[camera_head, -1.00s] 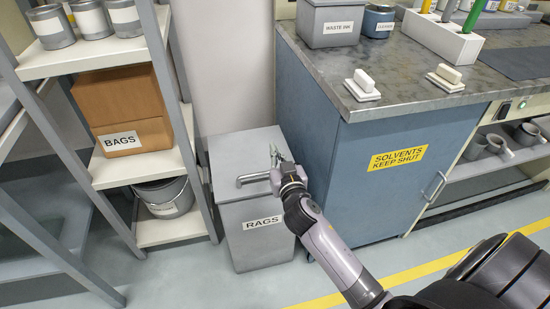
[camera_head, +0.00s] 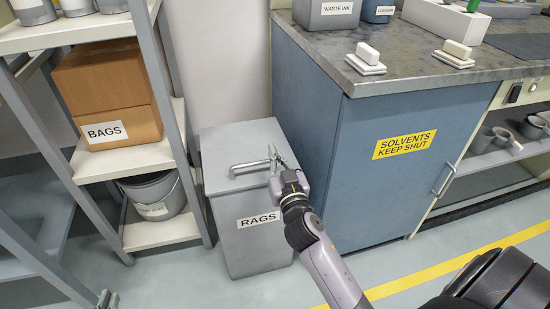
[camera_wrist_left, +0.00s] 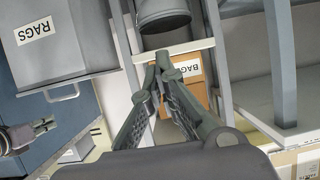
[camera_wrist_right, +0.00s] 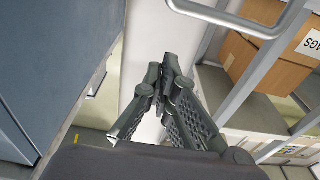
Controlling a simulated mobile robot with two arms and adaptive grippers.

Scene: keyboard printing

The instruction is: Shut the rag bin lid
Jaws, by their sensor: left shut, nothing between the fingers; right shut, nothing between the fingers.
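The grey rag bin (camera_head: 250,245), labelled RAGS, stands on the floor between the shelf and the blue cabinet. Its grey lid (camera_head: 228,143) looks flat on the bin, with a bar handle (camera_head: 250,167) at its front. My right gripper (camera_head: 273,152) is shut and empty over the lid's right part, close to the handle; contact cannot be told. In the right wrist view its shut fingers (camera_wrist_right: 167,68) show below the handle. My left gripper (camera_head: 106,296) barely shows at the bottom left, apart from the bin. Its fingers (camera_wrist_left: 157,65) are shut and empty. The bin also shows in the left wrist view (camera_wrist_left: 70,40).
The shelf (camera_head: 155,232) at left holds a BAGS box (camera_head: 105,95) and a bucket (camera_head: 155,190). The blue cabinet (camera_head: 330,150) stands close to the bin's right side. The floor in front of the bin is clear at left.

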